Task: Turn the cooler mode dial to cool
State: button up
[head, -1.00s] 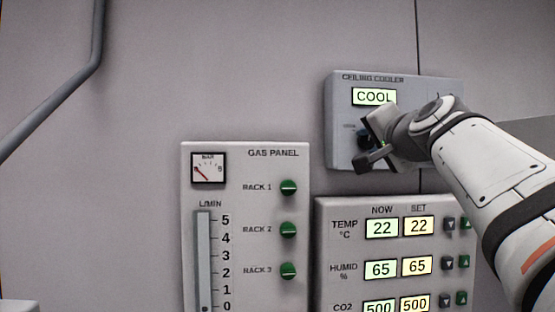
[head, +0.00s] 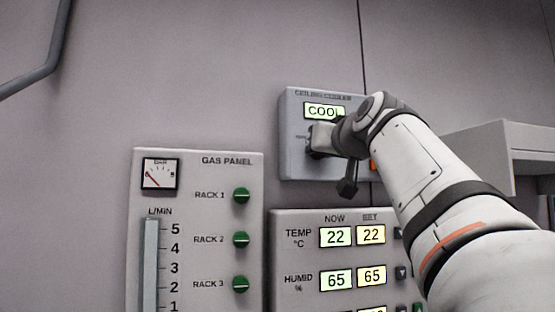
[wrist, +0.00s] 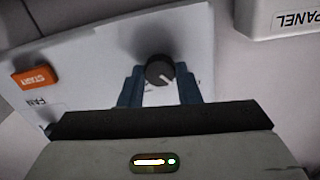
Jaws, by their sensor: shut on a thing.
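The ceiling cooler box (head: 292,165) is on the wall, and its lit display (head: 322,111) reads COOL. In the wrist view the dial (wrist: 159,68) is a round black knob with a white pointer mark, on the pale cooler face (wrist: 100,55). My gripper (wrist: 160,80) is shut on the dial, with one blue finger on each side of it.
An orange START button (wrist: 35,77) is beside the dial on the cooler face. Below are the gas panel (head: 200,180) with green knobs and a panel (head: 290,225) with temperature and humidity readouts. A grey shelf or box (head: 500,140) is at the right.

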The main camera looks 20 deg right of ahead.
jog(key=shift+f+n, duration=0.15)
jog(key=shift+n, duration=0.45)
jog(key=shift+b, duration=0.3)
jog(key=o, duration=1)
jog(key=s+b, duration=0.1)
jog(key=s, duration=0.6)
jog(key=shift+s+b, duration=0.3)
jog(key=shift+s, duration=0.1)
